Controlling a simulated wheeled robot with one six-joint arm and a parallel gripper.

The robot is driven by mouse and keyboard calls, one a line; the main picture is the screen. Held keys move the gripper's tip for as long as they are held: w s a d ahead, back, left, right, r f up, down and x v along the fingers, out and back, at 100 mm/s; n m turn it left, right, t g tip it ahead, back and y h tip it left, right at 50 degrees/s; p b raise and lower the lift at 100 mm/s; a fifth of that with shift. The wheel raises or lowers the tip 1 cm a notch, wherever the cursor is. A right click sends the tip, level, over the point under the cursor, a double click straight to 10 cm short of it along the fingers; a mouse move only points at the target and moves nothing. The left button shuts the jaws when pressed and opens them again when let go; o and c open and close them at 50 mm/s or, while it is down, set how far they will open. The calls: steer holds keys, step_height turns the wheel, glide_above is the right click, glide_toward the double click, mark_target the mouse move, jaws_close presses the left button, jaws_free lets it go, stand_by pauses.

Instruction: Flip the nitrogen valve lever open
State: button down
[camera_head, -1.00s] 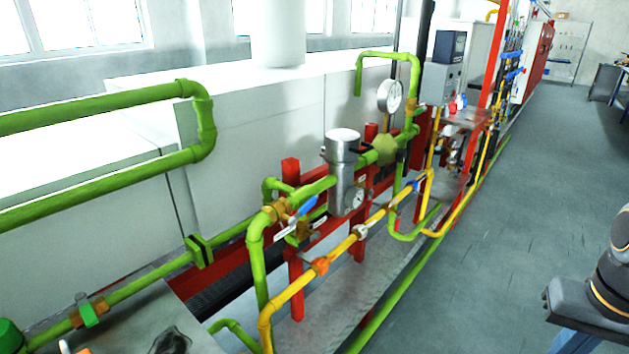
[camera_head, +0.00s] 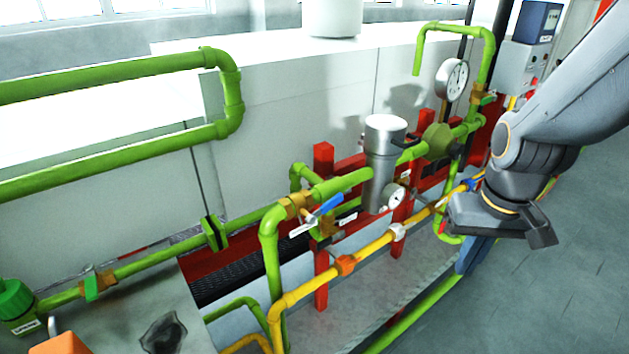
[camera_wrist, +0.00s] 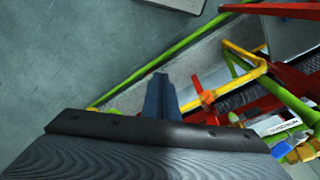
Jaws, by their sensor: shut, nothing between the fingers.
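A blue valve lever (camera_head: 327,205) sits on a brass valve (camera_head: 296,207) in the green pipe, with a white tag beside it. It slants along the pipe. The tag's print is too small to read, so I cannot confirm it is the nitrogen valve. A blue lever (camera_wrist: 288,136) with a white tag (camera_wrist: 268,125) also shows at the lower right of the wrist view. My gripper (camera_head: 475,255) points down to the right of this valve, apart from it, beyond the yellow pipe. Its fingers (camera_wrist: 161,97) are shut and empty in the wrist view.
A yellow pipe (camera_head: 375,248) with an orange fitting (camera_head: 345,265) runs in front of the valve. Red posts (camera_head: 321,280), a metal cylinder (camera_head: 382,165) and gauges (camera_head: 452,79) stand nearby. The grey floor (camera_head: 560,290) at right is open.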

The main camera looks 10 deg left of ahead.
steer(key=w+a+r+n+b, duration=0.1)
steer(key=w+a+r+n, duration=0.2)
steer(key=w+a+r, duration=0.4)
steer(key=n+t+y+b, duration=0.1)
steer(key=n+y+b, duration=0.15)
steer(key=n, duration=0.25)
glide_toward(338, 196)
step_height(338, 196, down, 6)
steer(key=a+p, duration=0.2)
steer(key=shift+w+a+n+h, duration=0.2)
steer(key=shift+a+n+h, duration=0.1)
steer(key=shift+a+h, duration=0.1)
steer(key=shift+r, duration=0.1)
steer(key=shift+w+d+f, duration=0.25)
steer(key=shift+w+f, duration=0.05)
steer(key=shift+f, duration=0.15)
steer(key=shift+w+d+f, duration=0.25)
steer(key=shift+w+f, duration=0.1)
steer(key=shift+f, duration=0.05)
steer(key=shift+r, duration=0.1)
